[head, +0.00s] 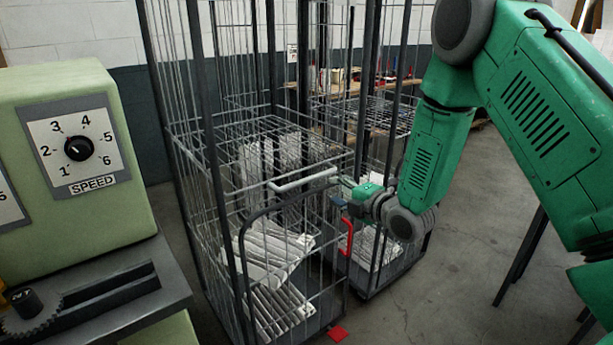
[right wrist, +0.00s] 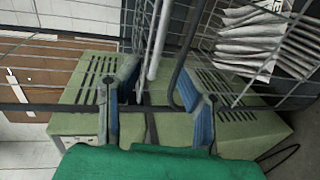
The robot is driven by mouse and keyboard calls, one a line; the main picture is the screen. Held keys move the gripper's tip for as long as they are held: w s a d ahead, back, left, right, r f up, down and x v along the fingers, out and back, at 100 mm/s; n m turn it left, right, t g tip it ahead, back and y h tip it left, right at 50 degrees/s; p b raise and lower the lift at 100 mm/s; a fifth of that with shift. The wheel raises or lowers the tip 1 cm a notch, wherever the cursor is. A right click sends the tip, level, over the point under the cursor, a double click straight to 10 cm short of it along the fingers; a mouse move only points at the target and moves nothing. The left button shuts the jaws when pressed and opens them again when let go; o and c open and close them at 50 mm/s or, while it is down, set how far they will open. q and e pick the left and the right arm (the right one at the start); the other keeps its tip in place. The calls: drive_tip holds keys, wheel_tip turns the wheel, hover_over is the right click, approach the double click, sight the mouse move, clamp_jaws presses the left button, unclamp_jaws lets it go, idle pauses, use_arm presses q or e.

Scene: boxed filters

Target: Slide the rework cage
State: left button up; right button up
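A tall wire cage (head: 215,165) on a dark base stands in the middle of the head view, with white pleated filters (head: 270,250) inside. A pale grey handle bar (head: 302,180) sticks out from its near side. A second wire cage (head: 375,262) with filters stands just behind it to the right; I cannot tell which is the rework cage. My right gripper (head: 342,190) is at the right end of the handle. In the right wrist view its blue-padded fingers (right wrist: 158,88) are spread, with a pale tube (right wrist: 154,45) in line between them; contact cannot be told. My left gripper is out of view.
A green machine with a speed dial (head: 78,149) stands close on the left, its dark bed (head: 110,290) reaching towards the cage. A red piece (head: 337,333) lies low by the cage's base. A bench (head: 405,84) stands behind.

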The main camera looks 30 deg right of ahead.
sight(306, 182)
drive_tip(key=x, duration=1.3)
drive_tip(key=shift+f, duration=0.25)
clamp_jaws()
